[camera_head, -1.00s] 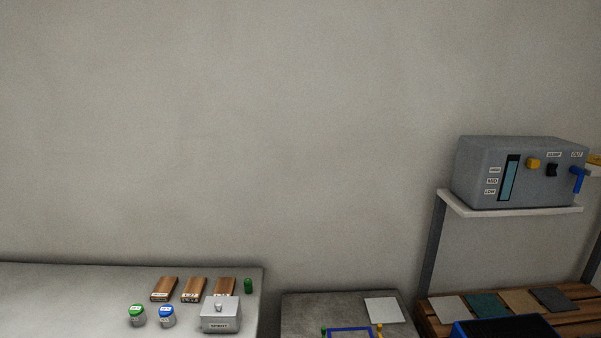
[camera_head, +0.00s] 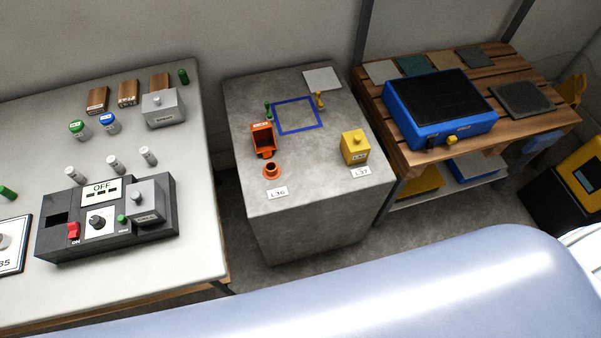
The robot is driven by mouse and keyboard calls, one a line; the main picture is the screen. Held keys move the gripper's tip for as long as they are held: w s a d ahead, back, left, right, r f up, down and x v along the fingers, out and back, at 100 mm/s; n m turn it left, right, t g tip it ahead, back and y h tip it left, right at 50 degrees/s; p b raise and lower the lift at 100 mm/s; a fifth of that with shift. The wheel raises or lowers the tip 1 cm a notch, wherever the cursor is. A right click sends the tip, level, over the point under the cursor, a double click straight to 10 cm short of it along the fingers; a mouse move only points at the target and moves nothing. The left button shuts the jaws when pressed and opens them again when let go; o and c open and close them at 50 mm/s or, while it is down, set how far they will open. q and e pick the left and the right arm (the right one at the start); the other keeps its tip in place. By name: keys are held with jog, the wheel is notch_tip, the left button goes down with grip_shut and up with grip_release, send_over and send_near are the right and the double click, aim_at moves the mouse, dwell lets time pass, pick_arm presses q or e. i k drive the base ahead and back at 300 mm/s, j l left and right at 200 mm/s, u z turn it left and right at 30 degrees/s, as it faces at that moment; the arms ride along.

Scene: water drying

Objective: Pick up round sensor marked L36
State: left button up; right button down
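A small round orange piece (camera_head: 272,171) with a dark centre stands near the front left of the grey concrete block (camera_head: 310,205). A white label reading L36 (camera_head: 278,193) lies just in front of it. An orange open-topped box (camera_head: 262,139) stands right behind the round piece. A yellow block with a knob (camera_head: 355,147) stands to the right, by a label reading L37 (camera_head: 361,172). Neither of my grippers is in view.
A blue square outline (camera_head: 297,116) and a pale square plate (camera_head: 322,79) are further back. The left table (camera_head: 190,265) holds a dark control device (camera_head: 150,231), jars and wood blocks. A pallet bench (camera_head: 520,124) with a blue device (camera_head: 440,124) stands at right.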

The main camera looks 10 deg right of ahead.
aim_at(71, 172)
jog(key=l+u, duration=0.1)
jog(key=u, duration=1.25)
